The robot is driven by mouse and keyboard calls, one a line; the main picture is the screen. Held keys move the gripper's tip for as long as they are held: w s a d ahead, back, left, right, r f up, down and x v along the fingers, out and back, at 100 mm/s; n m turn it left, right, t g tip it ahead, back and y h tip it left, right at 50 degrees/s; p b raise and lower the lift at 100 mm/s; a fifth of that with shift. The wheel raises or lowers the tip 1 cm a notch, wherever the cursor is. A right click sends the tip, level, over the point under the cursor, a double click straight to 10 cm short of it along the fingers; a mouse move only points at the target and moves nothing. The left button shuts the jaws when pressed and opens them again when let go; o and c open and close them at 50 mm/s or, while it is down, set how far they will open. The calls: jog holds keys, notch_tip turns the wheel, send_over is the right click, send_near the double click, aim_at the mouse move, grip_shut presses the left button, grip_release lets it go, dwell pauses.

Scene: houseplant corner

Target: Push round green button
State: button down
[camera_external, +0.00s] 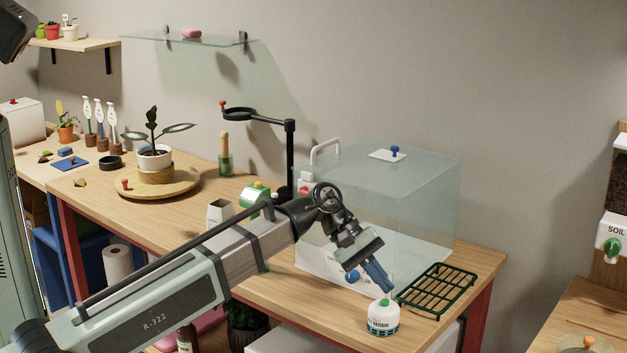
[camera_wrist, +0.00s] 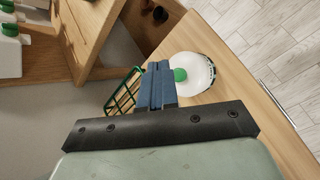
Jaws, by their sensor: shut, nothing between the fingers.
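The round green button (camera_external: 384,302) sits on top of a white round device (camera_external: 384,319) with dark lettering and a green band, near the front edge of the wooden table. In the wrist view the green button (camera_wrist: 180,75) shows on the white device (camera_wrist: 197,82), just right of my fingertips. My gripper (camera_external: 388,290) is shut and empty, its blue fingers pointing down and right. The fingertips are close above the button; whether they touch it I cannot tell. The gripper also shows in the wrist view (camera_wrist: 158,68).
A green wire rack (camera_external: 437,290) lies right of the device. A clear glass box (camera_external: 430,195) stands behind my gripper. A potted plant on a round wooden board (camera_external: 185,188) and a black stand (camera_external: 291,150) are further left. The table's front edge is close to the device.

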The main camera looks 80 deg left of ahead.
notch_tip(320, 180, up, 6)
jog(key=shift+f, duration=0.25)
